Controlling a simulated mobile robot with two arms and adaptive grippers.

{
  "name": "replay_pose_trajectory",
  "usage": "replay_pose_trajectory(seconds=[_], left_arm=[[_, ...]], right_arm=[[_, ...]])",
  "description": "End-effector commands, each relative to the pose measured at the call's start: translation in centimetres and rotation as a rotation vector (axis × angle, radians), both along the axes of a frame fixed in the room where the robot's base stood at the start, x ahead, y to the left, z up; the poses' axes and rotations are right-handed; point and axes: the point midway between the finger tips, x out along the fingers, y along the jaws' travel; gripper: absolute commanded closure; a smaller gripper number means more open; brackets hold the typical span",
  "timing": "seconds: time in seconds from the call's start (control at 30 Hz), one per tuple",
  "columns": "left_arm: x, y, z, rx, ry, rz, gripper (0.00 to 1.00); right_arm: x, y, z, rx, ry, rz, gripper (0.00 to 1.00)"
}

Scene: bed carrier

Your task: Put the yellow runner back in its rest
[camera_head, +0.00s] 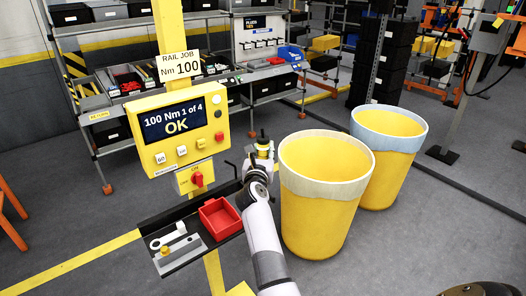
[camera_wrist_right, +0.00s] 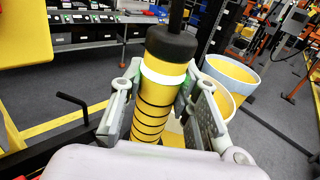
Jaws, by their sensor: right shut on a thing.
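The yellow runner (camera_wrist_right: 152,112) is a yellow cylinder with thin black bands, a white ring and a black top. My right gripper (camera_wrist_right: 163,92) is shut around it, one finger on each side. In the head view the runner (camera_head: 262,142) stands roughly upright in my right gripper (camera_head: 262,153), right of the yellow control panel (camera_head: 186,128). A black bent rod (camera_head: 231,165) sticks up left of the gripper; it also shows in the right wrist view (camera_wrist_right: 73,100). I cannot tell whether this is the rest. The runner's lower end is hidden. My left gripper is not in view.
A black tray (camera_head: 190,262) below the panel holds a red bin (camera_head: 220,217) and a grey bracket with a wrench. Two yellow tubs (camera_head: 322,210) (camera_head: 390,165) stand close on the right. Shelving (camera_head: 100,150) stands behind; grey floor lies between.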

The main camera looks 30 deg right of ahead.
Motion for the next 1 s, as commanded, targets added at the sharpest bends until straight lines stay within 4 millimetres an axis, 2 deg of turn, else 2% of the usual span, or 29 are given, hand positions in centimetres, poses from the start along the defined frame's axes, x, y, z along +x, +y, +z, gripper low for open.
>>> replay_pose_trajectory(seconds=[1.0], left_arm=[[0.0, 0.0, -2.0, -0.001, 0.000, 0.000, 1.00]], right_arm=[[0.1, 0.0, -1.9, -0.003, -0.007, 0.001, 1.00]])
